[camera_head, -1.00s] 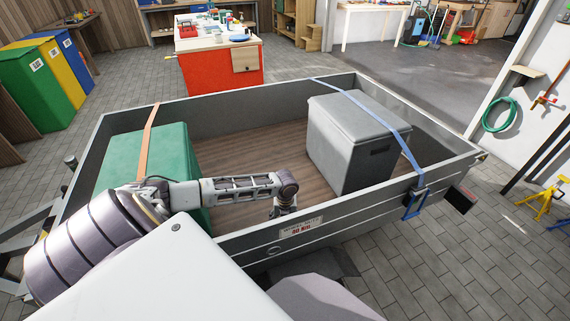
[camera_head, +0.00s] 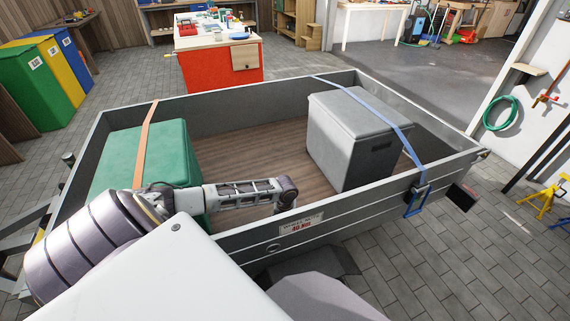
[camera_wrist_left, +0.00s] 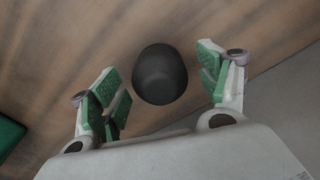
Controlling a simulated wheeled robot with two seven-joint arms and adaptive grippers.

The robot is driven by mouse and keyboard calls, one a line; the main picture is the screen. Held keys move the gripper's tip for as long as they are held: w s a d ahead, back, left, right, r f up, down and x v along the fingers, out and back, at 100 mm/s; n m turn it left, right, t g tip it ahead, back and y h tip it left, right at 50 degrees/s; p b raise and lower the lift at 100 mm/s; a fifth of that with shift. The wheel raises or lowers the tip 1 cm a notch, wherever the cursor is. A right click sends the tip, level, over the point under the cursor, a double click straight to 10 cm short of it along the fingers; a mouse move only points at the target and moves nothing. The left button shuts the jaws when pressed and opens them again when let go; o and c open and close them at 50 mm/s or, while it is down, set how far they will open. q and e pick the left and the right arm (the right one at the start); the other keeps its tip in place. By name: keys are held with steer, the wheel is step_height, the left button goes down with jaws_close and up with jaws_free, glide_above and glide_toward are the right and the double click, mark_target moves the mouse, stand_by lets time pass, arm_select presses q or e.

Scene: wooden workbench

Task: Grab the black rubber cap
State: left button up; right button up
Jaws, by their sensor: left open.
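The black rubber cap (camera_wrist_left: 160,75) shows in the left wrist view as a dark rounded piece over the wooden trailer floor. It lies ahead of and between the open fingers of my left gripper (camera_wrist_left: 161,88), with a gap on both sides. No contact shows. In the head view my left arm reaches over the trailer's near wall, and its wrist joint (camera_head: 286,190) is just inside that wall. The gripper and the cap are hidden there behind the wall. My right gripper is in neither view.
The trailer (camera_head: 250,155) has grey walls around a wooden floor. A green box (camera_head: 140,155) under an orange strap stands at its left. A grey box (camera_head: 345,150) under a blue strap (camera_head: 385,118) stands at its right. The floor between the boxes is mostly clear.

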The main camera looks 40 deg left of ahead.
arm_select(q)
steer(key=shift+f, duration=0.6)
steer(key=shift+c, duration=0.3)
steer(key=c, duration=1)
